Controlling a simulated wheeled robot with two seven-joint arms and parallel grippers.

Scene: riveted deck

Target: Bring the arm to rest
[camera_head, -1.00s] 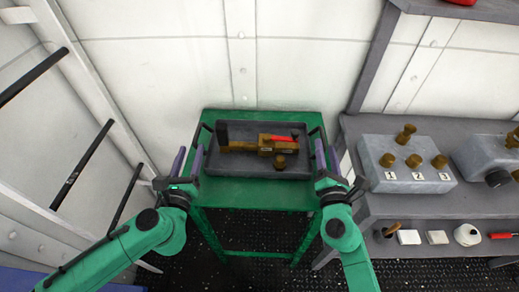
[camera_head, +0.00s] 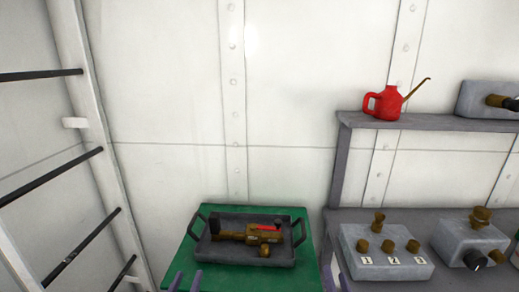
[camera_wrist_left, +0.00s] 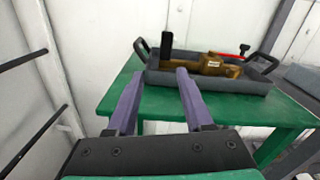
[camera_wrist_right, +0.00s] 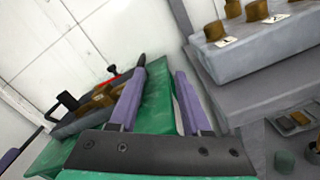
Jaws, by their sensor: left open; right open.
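My left gripper (camera_head: 187,280) shows only its purple fingertips at the bottom edge of the head view, in front of the tray's left side. In the left wrist view its fingers (camera_wrist_left: 160,73) are apart with nothing between them. My right gripper (camera_head: 343,283) barely shows at the bottom of the head view, right of the tray. In the right wrist view its fingers (camera_wrist_right: 160,72) are apart and empty. The grey tray (camera_head: 230,256) with two dark handles sits on the green table (camera_head: 178,257), holding a brass valve-like part (camera_head: 240,236) with a red lever.
A grey shelf unit (camera_head: 385,213) stands right of the table, bearing a grey box with numbered brass knobs (camera_head: 385,268) and another knobbed box (camera_head: 470,242). A red oil can (camera_head: 385,103) stands on its upper shelf. A ladder-like rack (camera_head: 95,160) is at left.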

